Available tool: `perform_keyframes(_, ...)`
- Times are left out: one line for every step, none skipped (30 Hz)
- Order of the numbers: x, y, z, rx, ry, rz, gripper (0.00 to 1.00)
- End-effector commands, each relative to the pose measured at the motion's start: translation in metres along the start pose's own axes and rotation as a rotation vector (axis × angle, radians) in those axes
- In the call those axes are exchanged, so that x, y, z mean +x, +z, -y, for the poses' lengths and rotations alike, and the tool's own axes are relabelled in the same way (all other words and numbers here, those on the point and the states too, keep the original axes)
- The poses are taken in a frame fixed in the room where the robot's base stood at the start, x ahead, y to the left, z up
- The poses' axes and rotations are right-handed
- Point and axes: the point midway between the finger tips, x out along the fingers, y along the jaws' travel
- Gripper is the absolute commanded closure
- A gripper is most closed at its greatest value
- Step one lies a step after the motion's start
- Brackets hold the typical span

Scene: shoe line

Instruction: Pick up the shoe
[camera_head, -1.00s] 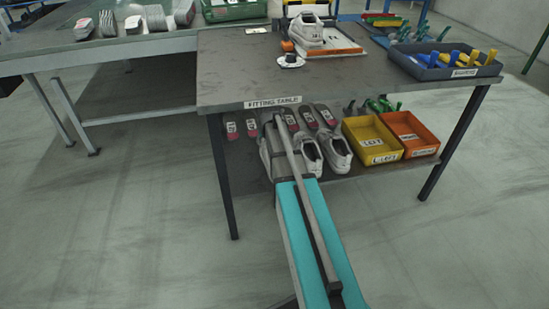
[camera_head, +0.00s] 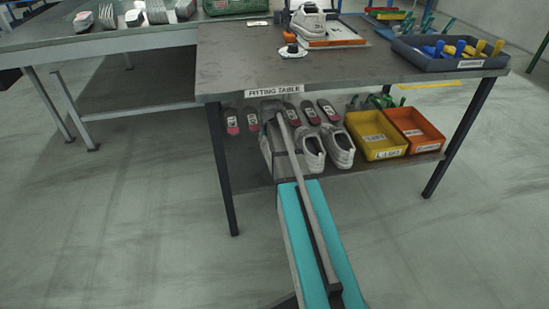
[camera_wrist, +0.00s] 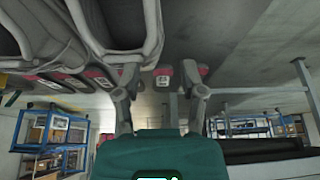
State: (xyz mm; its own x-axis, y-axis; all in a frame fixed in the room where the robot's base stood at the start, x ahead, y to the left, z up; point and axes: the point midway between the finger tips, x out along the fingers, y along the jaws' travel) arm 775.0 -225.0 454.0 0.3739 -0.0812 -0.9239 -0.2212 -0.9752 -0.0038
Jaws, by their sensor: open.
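Two grey-white shoes stand side by side on the shelf under the fitting table, a left one (camera_head: 313,153) and a right one (camera_head: 340,148). Which one the task means is not clear. Another grey-white shoe (camera_head: 308,20) sits on the tabletop. In the wrist view, which looks upside down, two shoes loom large at the top left, one at the left (camera_wrist: 30,40) and one nearer the middle (camera_wrist: 122,40). My gripper (camera_wrist: 158,75) is open, with nothing seen between its fingers, beside the nearer shoe. My arm hides the gripper in the head view.
The fitting table (camera_head: 240,75) overhangs the shelf. Several red-labelled dark pieces (camera_head: 253,122) lie behind and left of the shoes. A yellow bin (camera_head: 378,153) and an orange bin (camera_head: 425,147) stand to their right. A dark table leg (camera_head: 223,175) stands at left.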

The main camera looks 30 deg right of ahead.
Motion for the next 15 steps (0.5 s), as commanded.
perform_keyframes(0.008, 0.001, 0.000, 0.000, 0.000, 0.000, 0.47)
perform_keyframes(0.011, 0.001, 0.000, 0.000, 0.000, 0.000, 0.47)
perform_keyframes(0.014, 0.001, 0.000, 0.000, 0.000, 0.000, 0.47)
perform_keyframes(0.016, 0.001, 0.000, 0.000, 0.000, 0.000, 0.47)
perform_keyframes(0.018, 0.001, 0.000, 0.000, 0.000, 0.000, 0.47)
perform_keyframes(0.020, 0.001, 0.000, 0.000, 0.000, 0.000, 0.47)
perform_keyframes(0.021, 0.001, 0.000, 0.000, 0.000, 0.000, 0.47)
perform_keyframes(0.022, 0.001, 0.000, 0.000, 0.000, 0.000, 0.47)
perform_keyframes(0.024, 0.000, -0.001, 0.000, 0.000, 0.000, 0.47)
perform_keyframes(0.024, 0.000, -0.001, 0.001, 0.000, 0.000, 0.47)
perform_keyframes(0.025, 0.000, -0.001, 0.001, 0.000, 0.000, 0.47)
perform_keyframes(0.025, 0.000, -0.001, 0.001, 0.000, 0.000, 0.47)
perform_keyframes(0.025, 0.000, -0.001, 0.001, 0.000, 0.000, 0.47)
perform_keyframes(0.025, 0.000, -0.001, 0.001, 0.000, 0.000, 0.47)
perform_keyframes(0.025, 0.000, -0.001, 0.001, 0.000, 0.000, 0.47)
